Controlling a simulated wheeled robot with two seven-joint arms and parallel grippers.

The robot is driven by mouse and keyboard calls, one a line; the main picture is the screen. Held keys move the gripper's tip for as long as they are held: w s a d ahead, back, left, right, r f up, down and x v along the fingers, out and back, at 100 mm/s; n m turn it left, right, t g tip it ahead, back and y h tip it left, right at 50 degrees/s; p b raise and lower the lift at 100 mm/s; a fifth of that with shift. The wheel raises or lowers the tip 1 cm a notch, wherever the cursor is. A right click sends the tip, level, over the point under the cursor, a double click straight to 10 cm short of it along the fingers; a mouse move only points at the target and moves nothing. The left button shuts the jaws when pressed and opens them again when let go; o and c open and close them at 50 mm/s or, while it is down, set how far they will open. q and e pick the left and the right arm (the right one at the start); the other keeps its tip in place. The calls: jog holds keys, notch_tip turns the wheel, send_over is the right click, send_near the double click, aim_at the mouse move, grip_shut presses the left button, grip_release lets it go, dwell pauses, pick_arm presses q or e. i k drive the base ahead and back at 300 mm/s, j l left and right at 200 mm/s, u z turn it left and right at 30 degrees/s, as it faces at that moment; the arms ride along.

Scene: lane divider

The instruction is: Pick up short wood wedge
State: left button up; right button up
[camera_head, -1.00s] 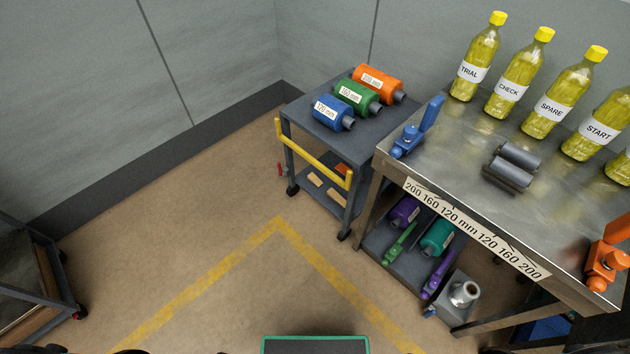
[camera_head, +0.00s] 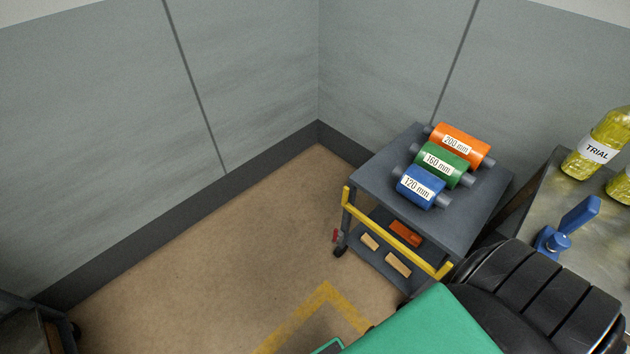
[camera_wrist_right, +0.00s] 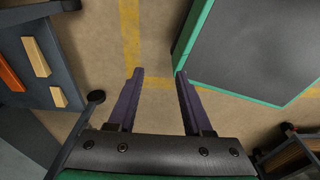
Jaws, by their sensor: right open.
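The short wood wedge (camera_head: 370,241) lies on the lower shelf of the grey cart, towards its left side. A longer wood wedge (camera_head: 398,264) lies on the same shelf to its right. In the right wrist view the short wedge (camera_wrist_right: 58,97) is below the longer one (camera_wrist_right: 36,57), at the left of the picture. My right gripper (camera_wrist_right: 159,74) is open and empty, its two dark fingers pointing over the bare floor, well to the right of the cart. In the head view its fingers are not visible. My left gripper is not in view.
The cart (camera_head: 365,185) has a yellow handle (camera_head: 400,235) above the shelf opening, and blue, green and orange rollers on top. An orange-red block (camera_head: 405,231) lies behind the wedges. A steel table (camera_head: 610,225) stands at the right. Floor left of the cart is clear.

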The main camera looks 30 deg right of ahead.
aim_at(365, 238)
jog(key=i+j, duration=0.1)
jog(key=i, duration=0.3)
jog(key=i+j, duration=0.1)
jog(key=i, duration=0.3)
jog(key=i+j+z, duration=0.1)
jog(key=i, duration=0.3)
jog(key=i+z, duration=0.15)
jog(key=z, duration=0.25)
jog(key=i+j+z, duration=0.1)
jog(key=z, duration=0.3)
jog(key=i+j+z, duration=0.15)
jog(key=z, duration=0.3)
jog(key=i+j+z, duration=0.2)
jog(key=z, duration=0.2)
jog(key=i+j+z, duration=0.1)
jog(key=z, duration=0.3)
jog(key=j, duration=0.1)
